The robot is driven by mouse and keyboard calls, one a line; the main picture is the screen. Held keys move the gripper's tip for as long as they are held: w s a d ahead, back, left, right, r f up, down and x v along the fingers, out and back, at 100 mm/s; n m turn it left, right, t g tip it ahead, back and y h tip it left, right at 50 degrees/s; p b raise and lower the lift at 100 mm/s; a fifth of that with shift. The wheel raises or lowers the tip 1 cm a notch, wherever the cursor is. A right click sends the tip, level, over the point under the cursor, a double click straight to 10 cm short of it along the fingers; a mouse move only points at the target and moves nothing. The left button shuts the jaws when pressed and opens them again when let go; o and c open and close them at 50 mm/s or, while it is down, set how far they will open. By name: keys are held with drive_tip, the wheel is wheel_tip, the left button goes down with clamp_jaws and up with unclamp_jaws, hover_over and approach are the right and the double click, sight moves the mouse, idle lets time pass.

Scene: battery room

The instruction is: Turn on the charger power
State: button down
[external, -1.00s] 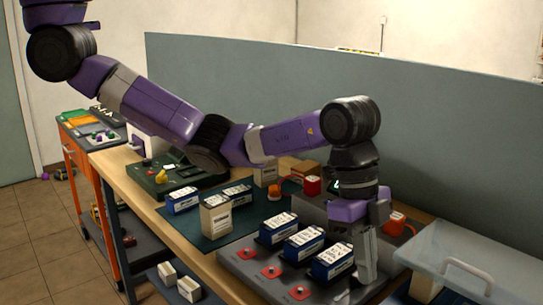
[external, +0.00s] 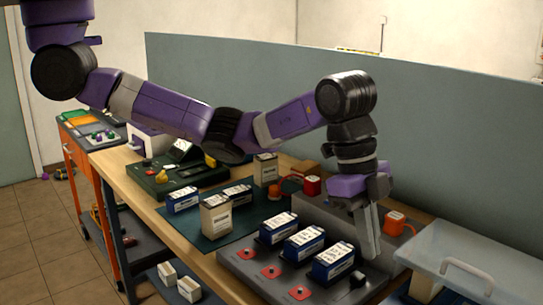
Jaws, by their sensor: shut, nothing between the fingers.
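The grey charger unit (external: 243,265) sits at the right end of the bench. A black knob (external: 358,279) sits at the right end of the base's front. My gripper (external: 371,254) is shut and empty, pointing down just behind and to the right of the knob. It appears apart from the knob. The unit's raised back part is partly hidden behind my gripper, and I cannot make out a lit display there.
Red-orange clamps (external: 394,222) with cables lie at the back of the unit. A clear lidded bin (external: 465,262) stands close on the right. Loose batteries (external: 215,216) stand on a dark mat to the left. A grey partition (external: 430,145) runs behind the bench.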

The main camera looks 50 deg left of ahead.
drive_tip(key=s, duration=0.3)
drive_tip(key=shift+f+g, duration=0.2)
drive_tip(key=shift+g, duration=0.2)
drive_tip(key=x, duration=0.4)
drive_tip(key=p+x, duration=0.1)
drive_tip(key=x, duration=0.3)
drive_tip(key=a+p+x, duration=0.1)
drive_tip(key=x, duration=0.4)
drive_tip(key=shift+f, duration=0.6)
drive_tip(key=shift+s, duration=0.1)
drive_tip(key=shift+s+f, duration=0.1)
drive_tip(key=shift+f, duration=0.1)
